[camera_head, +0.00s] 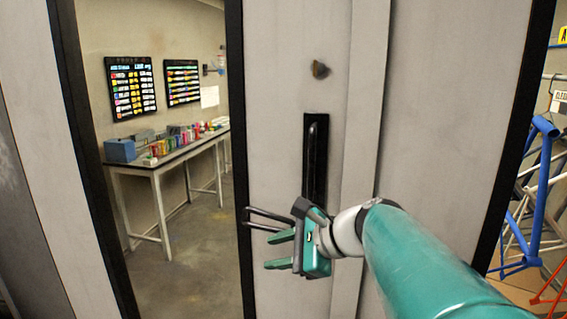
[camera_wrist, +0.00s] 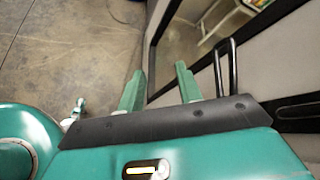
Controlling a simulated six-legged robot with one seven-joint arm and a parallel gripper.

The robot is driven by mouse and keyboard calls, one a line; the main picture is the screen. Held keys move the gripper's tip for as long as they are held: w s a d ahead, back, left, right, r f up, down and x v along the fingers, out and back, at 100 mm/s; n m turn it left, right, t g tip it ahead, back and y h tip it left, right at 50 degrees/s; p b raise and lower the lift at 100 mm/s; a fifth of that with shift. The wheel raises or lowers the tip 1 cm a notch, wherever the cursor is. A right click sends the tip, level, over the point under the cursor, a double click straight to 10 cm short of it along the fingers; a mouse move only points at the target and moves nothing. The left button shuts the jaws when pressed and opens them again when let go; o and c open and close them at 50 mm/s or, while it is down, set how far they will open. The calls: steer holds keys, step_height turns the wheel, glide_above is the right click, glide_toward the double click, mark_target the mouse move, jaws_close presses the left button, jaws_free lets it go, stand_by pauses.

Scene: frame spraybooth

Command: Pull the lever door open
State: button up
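The door is a pale grey panel (camera_head: 275,80) with a dark edge on its left; a grey panel also shows in the wrist view (camera_wrist: 285,60). The lever (camera_head: 268,212) is a thin dark loop, roughly level, low on the door; it shows as an upright loop in the wrist view (camera_wrist: 233,65). A black upright plate (camera_head: 316,150) sits above and to its right. My gripper (camera_head: 267,252) has its green fingers apart, pointing left, just below the lever in the head view. In the wrist view my gripper (camera_wrist: 160,68) is empty, with the lever right of both fingers. The lever's root is hidden behind my gripper.
Left of the door's dark edge, a room shows with a long table (camera_head: 155,169) carrying a blue box and several coloured cans. Two label boards (camera_head: 131,88) hang on its wall. Blue and red bike frames (camera_head: 540,180) hang at far right. The concrete floor (camera_wrist: 60,50) left of my fingers looks clear.

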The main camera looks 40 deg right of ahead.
steer(key=s+d+r+m+t+h, duration=0.2)
steer(key=d+r+m+t, duration=0.3)
steer(key=d, duration=0.4)
steer(key=s+d+r+m+t+h, duration=0.2)
steer(key=s+d+r+m, duration=0.1)
steer(key=d+r+m, duration=0.45)
steer(key=shift+n, duration=0.35)
steer(key=w, duration=1.3)
steer(key=shift+w+a+f, duration=0.1)
steer(key=shift+w+a, duration=0.25)
steer(key=shift+c, duration=0.4)
jaws_close()
